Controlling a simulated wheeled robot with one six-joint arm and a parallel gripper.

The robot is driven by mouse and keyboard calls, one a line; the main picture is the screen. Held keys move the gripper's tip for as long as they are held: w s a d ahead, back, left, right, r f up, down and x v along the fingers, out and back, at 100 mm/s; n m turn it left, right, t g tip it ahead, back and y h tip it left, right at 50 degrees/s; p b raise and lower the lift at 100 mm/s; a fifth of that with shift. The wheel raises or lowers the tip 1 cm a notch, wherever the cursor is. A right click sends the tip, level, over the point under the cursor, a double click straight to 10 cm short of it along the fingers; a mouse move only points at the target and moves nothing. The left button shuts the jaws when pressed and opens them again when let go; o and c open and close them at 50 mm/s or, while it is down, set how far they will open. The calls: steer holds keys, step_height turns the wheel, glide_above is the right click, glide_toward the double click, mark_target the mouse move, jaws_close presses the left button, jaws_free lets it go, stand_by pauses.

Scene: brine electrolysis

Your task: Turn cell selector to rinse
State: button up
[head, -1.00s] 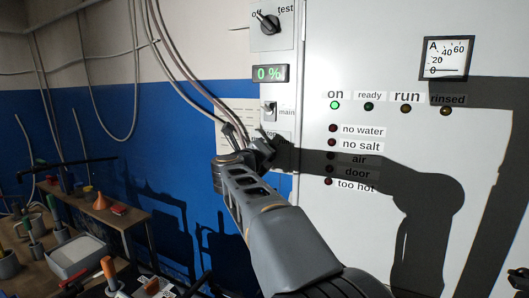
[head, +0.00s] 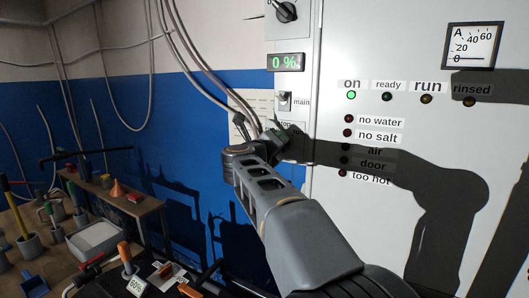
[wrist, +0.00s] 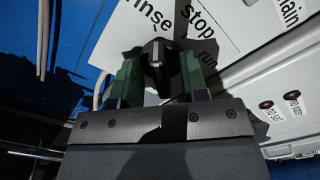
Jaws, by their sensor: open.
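The cell selector is a black knob (wrist: 158,68) on a white panel in the wrist view. Printed labels rinse (wrist: 153,16), stop (wrist: 196,20) and run (wrist: 206,54) stand around it. My gripper (wrist: 160,82) is open, with one green finger on each side of the knob. I cannot tell whether the fingers touch it. The knob's exact pointing direction is hard to make out in shadow. In the head view, my gripper (head: 275,143) is at the narrow panel below the main switch, and it hides the knob.
Above are a main toggle switch (head: 285,101), a 0 % display (head: 286,62) and another black knob (head: 286,12). The white cabinet (head: 420,130) on the right has a lit green on lamp (head: 351,95). Cables (head: 200,75) hang left of the panel. A cluttered bench stands lower left.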

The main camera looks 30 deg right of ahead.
steer(key=b+v, duration=0.3)
steer(key=v, duration=0.9)
steer(key=shift+s+a, duration=0.2)
steer(key=shift+a, duration=0.1)
steer(key=shift+f, duration=0.1)
